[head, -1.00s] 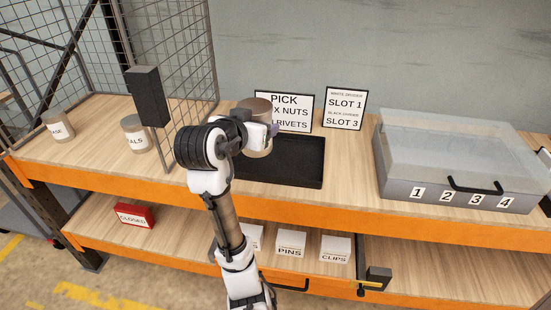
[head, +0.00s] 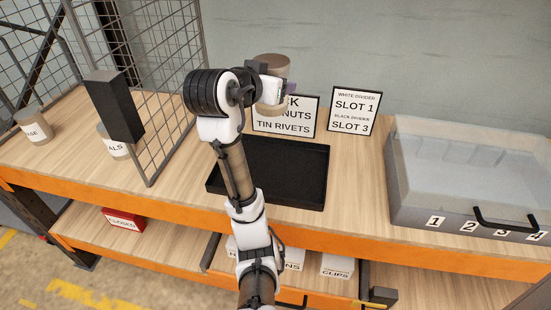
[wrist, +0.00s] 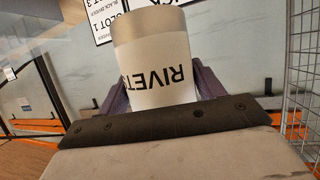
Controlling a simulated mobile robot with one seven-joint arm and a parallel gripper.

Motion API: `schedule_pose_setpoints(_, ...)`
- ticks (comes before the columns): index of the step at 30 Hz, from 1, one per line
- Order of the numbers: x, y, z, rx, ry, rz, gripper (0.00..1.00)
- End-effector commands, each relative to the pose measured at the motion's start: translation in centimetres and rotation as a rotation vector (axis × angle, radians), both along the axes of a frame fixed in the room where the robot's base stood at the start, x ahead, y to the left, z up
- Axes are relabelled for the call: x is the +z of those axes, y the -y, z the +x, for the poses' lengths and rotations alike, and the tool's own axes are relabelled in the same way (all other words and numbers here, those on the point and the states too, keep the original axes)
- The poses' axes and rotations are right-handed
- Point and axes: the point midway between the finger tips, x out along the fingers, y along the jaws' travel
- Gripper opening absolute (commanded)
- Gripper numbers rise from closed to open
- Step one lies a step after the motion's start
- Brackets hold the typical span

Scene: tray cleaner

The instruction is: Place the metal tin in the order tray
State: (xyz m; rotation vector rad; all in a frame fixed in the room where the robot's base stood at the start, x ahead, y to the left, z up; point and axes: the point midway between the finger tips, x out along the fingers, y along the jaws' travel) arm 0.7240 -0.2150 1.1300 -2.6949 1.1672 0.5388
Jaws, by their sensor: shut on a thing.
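The metal tin (head: 272,66) is held up above the back of the bench, in front of the pick sign. In the wrist view the tin (wrist: 152,62) fills the middle and its label reads RIVET, upside down. My gripper (head: 272,92) is shut on the tin, with a finger on each side of it. The black order tray (head: 290,170) lies empty on the bench, below and in front of the tin. My arm hides the tray's left part.
A pick sign (head: 300,122) and a slot sign (head: 353,112) stand behind the tray. A clear-lidded case (head: 405,200) with numbered slots is at right. A wire mesh panel (head: 170,90), a black block (head: 115,105) and two tins (head: 34,124) are at left.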

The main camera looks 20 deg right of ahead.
Motion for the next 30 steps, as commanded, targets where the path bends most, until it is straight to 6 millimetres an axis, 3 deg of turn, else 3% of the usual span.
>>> schedule_pose_setpoints(5,-0.8,0.0,0.0,-0.001,-0.002,0.000,0.34)
schedule_pose_setpoints(24,-13.8,0.0,-0.1,-0.001,-0.004,0.000,0.34)
schedule_pose_setpoints(30,-15.9,0.0,-0.1,0.000,0.001,-0.002,0.34)
